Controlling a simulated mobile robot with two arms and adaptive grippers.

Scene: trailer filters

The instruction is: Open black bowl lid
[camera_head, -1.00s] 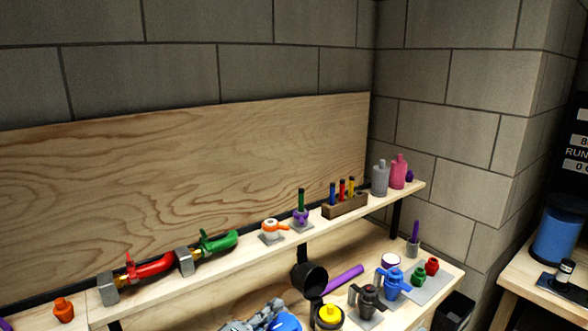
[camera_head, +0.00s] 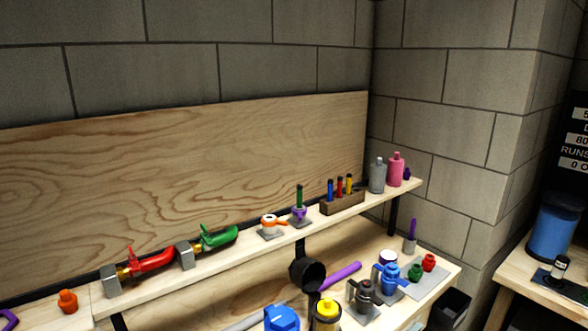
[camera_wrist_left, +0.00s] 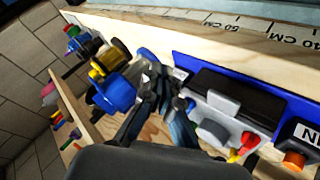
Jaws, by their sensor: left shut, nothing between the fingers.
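In the head view, a black bowl-shaped part (camera_head: 307,272) is tilted on the workbench, with its dark hollow side visible. Next to it stands a dark round container with a yellow top (camera_head: 326,311). I cannot tell which of these is the bowl and which its lid. In the left wrist view, a yellow part (camera_wrist_left: 108,60) and a dark part show beyond a blue object (camera_wrist_left: 117,93). My left gripper (camera_wrist_left: 160,88) is shut and empty, beside the blue object. It is out of the head view. My right gripper is not in view.
A blue object (camera_head: 282,318) stands at the front edge. A purple rod (camera_head: 342,276), a dark grey valve-like part (camera_head: 363,296) and a blue one (camera_head: 389,278) are to the right. A shelf (camera_head: 240,252) with clamps and bottles runs above. A black control box (camera_wrist_left: 232,100) is near the gripper.

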